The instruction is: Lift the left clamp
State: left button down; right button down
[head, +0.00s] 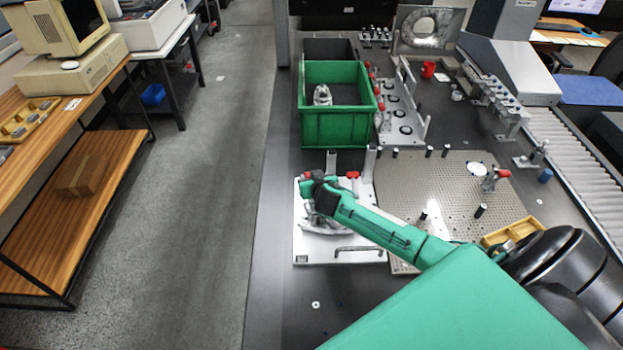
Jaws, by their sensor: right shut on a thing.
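A light fixture plate (312,250) lies on the dark table at the middle of the view. A grey metal part (322,226) sits on it, partly covered by my arm. My right gripper (310,178) is over the plate's back left corner, at the left clamp. It is shut on that clamp's red-tipped handle. The gripper hides most of the left clamp, so its angle is hard to tell. Another clamp with a red tip (352,174) stands just to the right of it at the plate's back edge. My left gripper is out of view.
A green bin (338,129) with a metal part inside stands behind the plate. A perforated plate (450,183) with small posts lies to the right, partly under my arm. A yellow tray (512,231) is near my elbow. The table's front left is mostly clear.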

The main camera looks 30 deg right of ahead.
jog(key=c, duration=0.9)
grip_release()
jog(key=b+v, duration=0.2)
jog(key=v, duration=1.2)
jog(key=shift+f, duration=0.1)
